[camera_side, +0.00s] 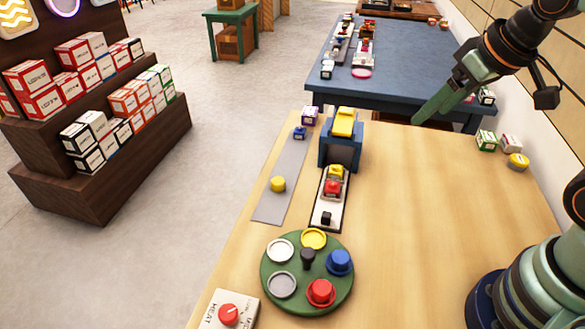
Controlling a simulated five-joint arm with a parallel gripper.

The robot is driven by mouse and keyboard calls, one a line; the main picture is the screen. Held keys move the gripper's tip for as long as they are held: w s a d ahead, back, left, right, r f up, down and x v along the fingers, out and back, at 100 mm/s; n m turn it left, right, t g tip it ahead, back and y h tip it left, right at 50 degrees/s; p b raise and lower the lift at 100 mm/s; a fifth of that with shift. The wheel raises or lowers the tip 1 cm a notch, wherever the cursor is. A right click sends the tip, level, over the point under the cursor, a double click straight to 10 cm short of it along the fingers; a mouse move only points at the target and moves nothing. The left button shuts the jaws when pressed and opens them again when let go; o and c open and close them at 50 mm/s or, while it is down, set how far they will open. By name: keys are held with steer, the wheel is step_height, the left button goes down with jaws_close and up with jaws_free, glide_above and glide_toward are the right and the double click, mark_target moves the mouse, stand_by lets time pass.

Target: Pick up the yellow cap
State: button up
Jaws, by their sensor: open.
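A small yellow cap (278,184) stands on a long grey strip (268,208) on the wooden table (420,230). My gripper (428,108) is at the upper right, raised above the far part of the table, well apart from the cap. It is open and nothing shows in it. A green round plate (294,306) nearer the camera bears a blue cap (340,262), a red cap (320,292), a yellow round dish (314,238), and white and grey round dishes.
A blue stand with a yellow top (343,122) rises beside the strip. A white tray with small blocks (322,215) sits before it. A box with a red knob (228,315) is at the front left. The table's right middle is clear.

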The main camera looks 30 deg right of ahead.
steer(key=w+a+r+n+g, duration=0.1)
steer(key=w+a+r+n, duration=0.2)
steer(key=w, duration=0.4)
steer(key=n+g, duration=0.5)
steer(key=n, duration=0.8)
glide_above(278, 180)
step_height(278, 180, down, 16)
steer(key=r, duration=0.1)
steer(key=f, duration=0.6)
steer(key=shift+w+a+f, duration=0.2)
steer(key=shift+w+a, duration=0.05)
steer(key=shift+w, duration=0.1)
steer(key=shift+s+d+f, duration=0.1)
steer(key=shift+s+f, duration=0.05)
steer(key=shift+f, duration=0.8)
steer(key=shift+s+d+f, duration=0.1)
steer(key=shift+s+f, duration=0.05)
steer(key=shift+f, duration=0.75)
steer(key=shift+s+d+f, duration=0.1)
steer(key=shift+s+f, duration=0.05)
steer(key=shift+f, duration=0.8)
jaws_close()
